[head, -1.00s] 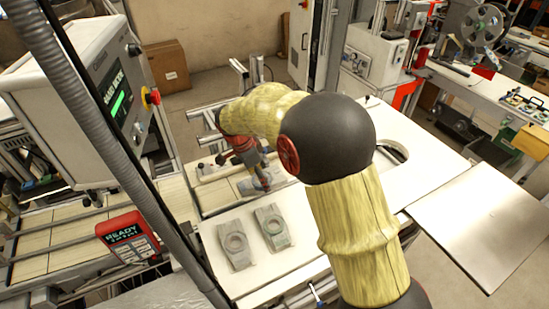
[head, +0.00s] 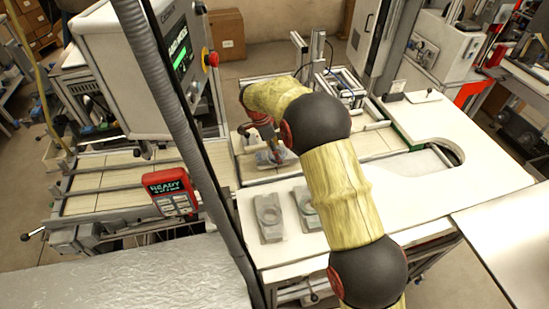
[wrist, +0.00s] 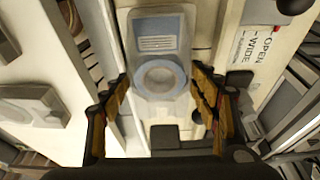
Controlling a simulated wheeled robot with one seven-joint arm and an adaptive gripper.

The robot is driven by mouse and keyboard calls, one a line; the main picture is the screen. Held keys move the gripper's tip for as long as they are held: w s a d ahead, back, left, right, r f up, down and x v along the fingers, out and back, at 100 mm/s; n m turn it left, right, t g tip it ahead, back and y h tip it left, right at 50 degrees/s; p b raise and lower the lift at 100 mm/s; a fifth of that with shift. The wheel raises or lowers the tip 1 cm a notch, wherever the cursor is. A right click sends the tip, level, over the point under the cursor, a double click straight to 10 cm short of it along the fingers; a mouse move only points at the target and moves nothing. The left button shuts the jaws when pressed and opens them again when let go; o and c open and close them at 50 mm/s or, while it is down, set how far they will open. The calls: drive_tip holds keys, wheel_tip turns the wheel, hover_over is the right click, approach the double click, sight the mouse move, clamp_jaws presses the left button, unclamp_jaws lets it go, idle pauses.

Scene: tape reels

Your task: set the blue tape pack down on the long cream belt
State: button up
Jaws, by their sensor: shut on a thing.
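My gripper (head: 268,143) is shut on the blue tape pack (head: 271,157), a pale grey block with a light blue ring. In the wrist view the tape pack (wrist: 160,48) lies between the fingers of my gripper (wrist: 165,98), with its ring near the fingertips. The long cream belt (head: 115,172) runs left to right behind the white table, and its surface also shows beside the pack in the wrist view (wrist: 203,60). The pack is over the belt; whether it touches the belt is unclear.
Two grey-green packs (head: 268,217) lie on the white table (head: 390,200) in front of the belt. A rail with an "OPEN WIDE" label (wrist: 258,52) runs beside the belt. A red READY pendant (head: 171,190) and a grey cabinet (head: 150,70) stand left. The belt's left stretch looks clear.

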drive_tip(key=shift+w+a+f, duration=0.25)
drive_tip(key=shift+f, duration=1.6)
drive_tip(key=o, duration=1.3)
drive_tip(key=shift+f+b, duration=0.15)
drive_tip(key=shift+b, duration=0.15)
